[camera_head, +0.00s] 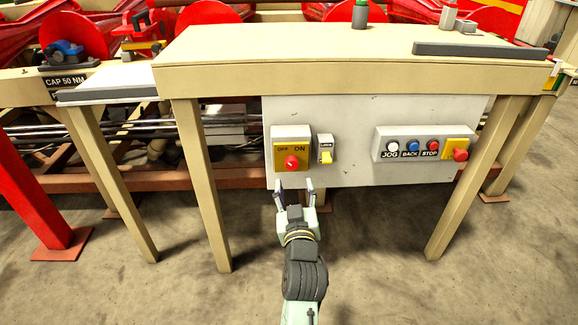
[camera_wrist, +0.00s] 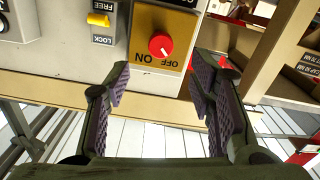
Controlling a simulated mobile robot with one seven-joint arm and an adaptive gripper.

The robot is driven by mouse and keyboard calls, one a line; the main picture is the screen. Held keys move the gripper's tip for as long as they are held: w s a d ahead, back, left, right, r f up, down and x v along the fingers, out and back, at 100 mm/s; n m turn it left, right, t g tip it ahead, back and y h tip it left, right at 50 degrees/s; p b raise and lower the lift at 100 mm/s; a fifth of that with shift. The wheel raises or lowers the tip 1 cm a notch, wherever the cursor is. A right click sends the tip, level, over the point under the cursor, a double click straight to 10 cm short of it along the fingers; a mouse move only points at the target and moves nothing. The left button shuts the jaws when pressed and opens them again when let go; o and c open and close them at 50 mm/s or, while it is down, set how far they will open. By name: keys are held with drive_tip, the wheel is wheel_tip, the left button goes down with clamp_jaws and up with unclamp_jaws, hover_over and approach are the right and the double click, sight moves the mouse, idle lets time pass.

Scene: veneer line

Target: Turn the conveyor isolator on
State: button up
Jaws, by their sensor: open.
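The conveyor isolator is a red rotary knob (camera_head: 291,162) on a yellow plate (camera_head: 282,149) marked OFF and ON, fixed to a grey panel under the bench. The red knob (camera_wrist: 161,45) also shows in the wrist view, which is upside down. My gripper (camera_head: 296,187) is open and empty, just below and in front of the isolator. In the wrist view my gripper (camera_wrist: 161,88) has its fingers apart, with the knob beyond the gap and not between the pads.
A small yellow lever (camera_head: 326,156) marked LOCK sits just right of the isolator. A box with JOG, BACK and STOP buttons (camera_head: 411,148) and a second red knob (camera_head: 460,155) is further right. The bench top (camera_head: 340,45) overhangs the panel; bench legs (camera_head: 204,190) stand at both sides.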

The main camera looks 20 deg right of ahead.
sight(292, 165)
drive_tip(key=p+x, duration=0.1)
drive_tip(key=x, duration=0.8)
drive_tip(key=shift+w, duration=0.1)
drive_tip(key=shift+a, duration=0.1)
drive_tip(key=shift+c, duration=0.2)
drive_tip(key=c, duration=1.1)
